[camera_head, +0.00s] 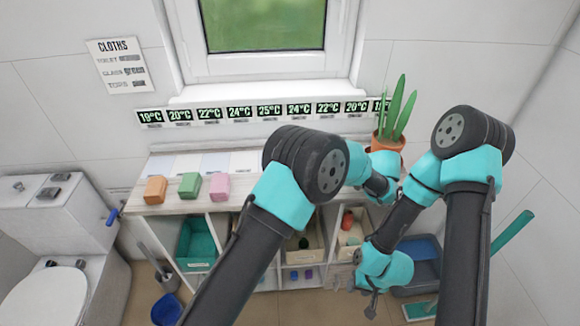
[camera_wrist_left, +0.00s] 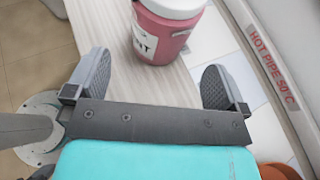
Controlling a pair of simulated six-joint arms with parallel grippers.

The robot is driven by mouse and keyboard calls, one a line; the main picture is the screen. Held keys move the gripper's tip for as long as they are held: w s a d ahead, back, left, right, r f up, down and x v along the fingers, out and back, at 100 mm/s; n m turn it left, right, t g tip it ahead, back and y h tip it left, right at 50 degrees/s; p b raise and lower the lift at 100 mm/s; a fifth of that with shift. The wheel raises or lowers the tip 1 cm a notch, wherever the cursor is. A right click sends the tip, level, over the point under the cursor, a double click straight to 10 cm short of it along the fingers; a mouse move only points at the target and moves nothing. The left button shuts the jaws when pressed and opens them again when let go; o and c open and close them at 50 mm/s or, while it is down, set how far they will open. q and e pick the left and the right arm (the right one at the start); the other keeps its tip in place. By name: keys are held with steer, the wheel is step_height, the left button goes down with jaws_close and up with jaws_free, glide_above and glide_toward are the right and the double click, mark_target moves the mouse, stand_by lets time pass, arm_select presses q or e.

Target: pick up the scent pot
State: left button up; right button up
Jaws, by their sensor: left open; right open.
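The scent pot (camera_wrist_left: 165,38) is a pinkish-red jar with a white lid and a white label ending in "NT". It stands on the pale wooden top in the left wrist view, cut off by the upper edge. My left gripper (camera_wrist_left: 157,77) is open, its two grey fingers spread to either side with the pot ahead between them; I cannot tell whether either finger touches it. In the head view I cannot make out the pot, and my left arm covers part of the shelf top. My right gripper (camera_head: 370,290) is open and empty, low in front of the shelf unit.
A plant in an orange pot (camera_head: 388,144) stands at the shelf's right end. A pipe labelled "HOT PIPE 50°C" (camera_wrist_left: 268,62) runs beside the top. A toilet (camera_head: 62,250) stands left.

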stand_by(0.3)
arm_select(q)
steer(key=shift+x, duration=1.15)
